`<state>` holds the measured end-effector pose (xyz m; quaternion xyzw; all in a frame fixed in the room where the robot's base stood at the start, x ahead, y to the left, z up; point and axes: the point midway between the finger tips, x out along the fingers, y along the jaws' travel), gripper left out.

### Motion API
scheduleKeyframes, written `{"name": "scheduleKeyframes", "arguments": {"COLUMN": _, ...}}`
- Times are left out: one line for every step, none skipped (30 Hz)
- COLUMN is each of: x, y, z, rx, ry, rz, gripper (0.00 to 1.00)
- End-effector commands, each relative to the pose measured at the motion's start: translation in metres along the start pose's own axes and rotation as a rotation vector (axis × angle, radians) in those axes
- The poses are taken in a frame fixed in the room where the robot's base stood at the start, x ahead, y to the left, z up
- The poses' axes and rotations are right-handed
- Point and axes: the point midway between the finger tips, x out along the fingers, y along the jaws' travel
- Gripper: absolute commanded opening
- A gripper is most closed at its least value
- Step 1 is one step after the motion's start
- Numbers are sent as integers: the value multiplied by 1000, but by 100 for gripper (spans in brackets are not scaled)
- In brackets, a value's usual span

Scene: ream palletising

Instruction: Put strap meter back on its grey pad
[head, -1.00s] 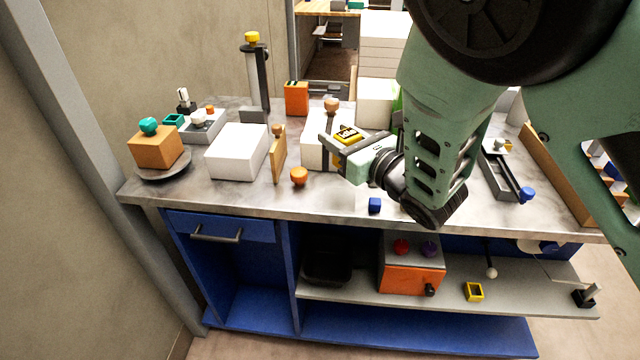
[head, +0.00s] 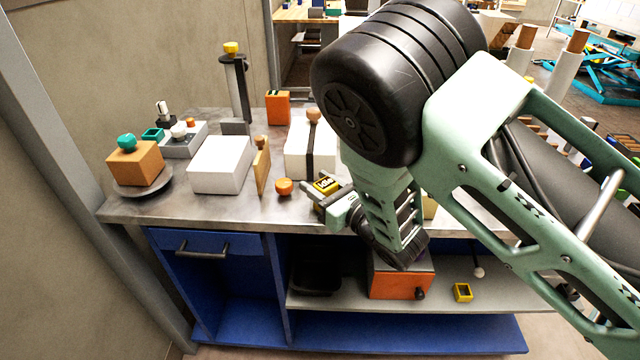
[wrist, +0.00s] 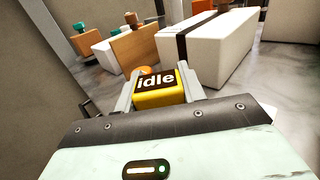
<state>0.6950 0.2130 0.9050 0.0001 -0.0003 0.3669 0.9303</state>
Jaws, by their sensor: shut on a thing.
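The strap meter (head: 326,184), a small yellow block with a dark display, is held between the fingers of my gripper (head: 322,192). In the wrist view the strap meter (wrist: 158,88) faces me, its display reads "idle", and a grey finger stands on each side. My gripper is shut on it, in front of the white strapped ream (head: 300,150). The height above the worktop is hard to tell. I cannot make out the grey pad; my arm covers the right part of the worktop.
An orange knob (head: 283,187) and an upright wooden board (head: 262,170) stand just left of my gripper. A plain white ream (head: 221,165) lies further left, and an orange block (head: 135,163) sits on a round plate. The worktop's front left (head: 200,208) is clear.

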Motion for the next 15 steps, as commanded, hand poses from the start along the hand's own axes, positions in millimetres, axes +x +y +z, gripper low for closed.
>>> {"name": "scheduleKeyframes", "arguments": {"x": 0, "y": 0, "z": 0, "rx": 0, "ry": 0, "rz": 0, "gripper": 11}}
{"name": "scheduleKeyframes", "arguments": {"x": 0, "y": 0, "z": 0, "rx": 0, "ry": 0, "rz": 0, "gripper": 11}}
{"name": "scheduleKeyframes", "arguments": {"x": 0, "y": 0, "z": -1, "rx": 0, "ry": 0, "rz": 0, "gripper": 11}}
{"name": "scheduleKeyframes", "arguments": {"x": 0, "y": 0, "z": -2, "rx": 0, "ry": 0, "rz": 0, "gripper": 11}}
{"name": "scheduleKeyframes", "arguments": {"x": 0, "y": 0, "z": -3, "rx": 0, "ry": 0, "rz": 0, "gripper": 11}}
{"name": "scheduleKeyframes", "arguments": {"x": 0, "y": 0, "z": -2, "rx": 0, "ry": 0, "rz": 0, "gripper": 48}}
{"name": "scheduleKeyframes", "arguments": {"x": 0, "y": 0, "z": -2, "rx": 0, "ry": 0, "rz": 0, "gripper": 56}}
{"name": "scheduleKeyframes", "arguments": {"x": 0, "y": 0, "z": -2, "rx": 0, "ry": 1, "rz": 0, "gripper": 61}}
{"name": "scheduleKeyframes", "arguments": {"x": 0, "y": 0, "z": -2, "rx": 0, "ry": 1, "rz": 0, "gripper": 61}}
{"name": "scheduleKeyframes", "arguments": {"x": 0, "y": 0, "z": -2, "rx": 0, "ry": 1, "rz": 0, "gripper": 61}}
{"name": "scheduleKeyframes", "arguments": {"x": 0, "y": 0, "z": -2, "rx": 0, "ry": 1, "rz": 0, "gripper": 61}}
{"name": "scheduleKeyframes", "arguments": {"x": 0, "y": 0, "z": -2, "rx": 0, "ry": 1, "rz": 0, "gripper": 61}}
{"name": "scheduleKeyframes", "arguments": {"x": 0, "y": 0, "z": -2, "rx": 0, "ry": 1, "rz": 0, "gripper": 61}}
{"name": "scheduleKeyframes", "arguments": {"x": 0, "y": 0, "z": -2, "rx": 0, "ry": 1, "rz": 0, "gripper": 61}}
{"name": "scheduleKeyframes", "arguments": {"x": 0, "y": 0, "z": -2, "rx": 0, "ry": 1, "rz": 0, "gripper": 61}}
